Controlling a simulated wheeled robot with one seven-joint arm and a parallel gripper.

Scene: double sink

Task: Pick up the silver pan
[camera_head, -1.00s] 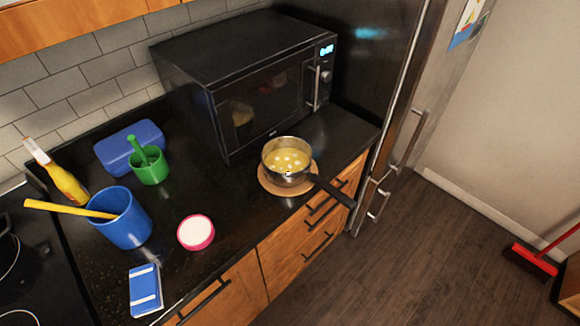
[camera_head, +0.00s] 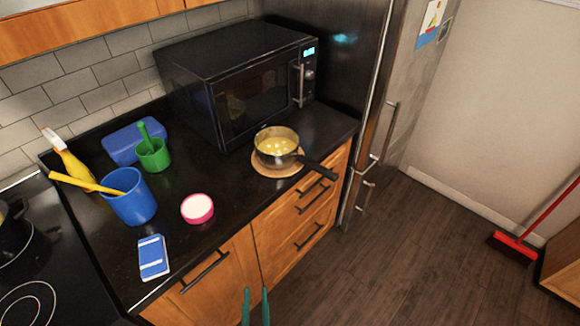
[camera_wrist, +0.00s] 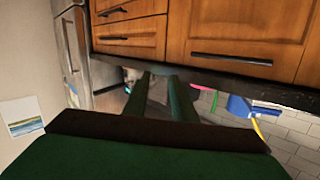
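The silver pan (camera_head: 277,147) holds yellow liquid with pale pieces and sits upright on a round wooden board (camera_head: 265,169) on the black counter, in front of the microwave. Its dark handle (camera_head: 318,170) points right and toward the counter's front edge. My gripper (camera_head: 256,289) shows at the bottom of the head view as two green fingers with a gap between them, empty, apart from the pan and nearer the camera. In the wrist view my gripper (camera_wrist: 160,75) points toward the drawer fronts and counter edge. I cannot clearly make out the pan in that view.
The microwave (camera_head: 240,85) stands behind the pan, with the fridge (camera_head: 372,130) to the right. A pink-rimmed bowl (camera_head: 197,209), blue pot (camera_head: 131,198), green mortar (camera_head: 153,156) and blue-white packet (camera_head: 153,258) are at left.

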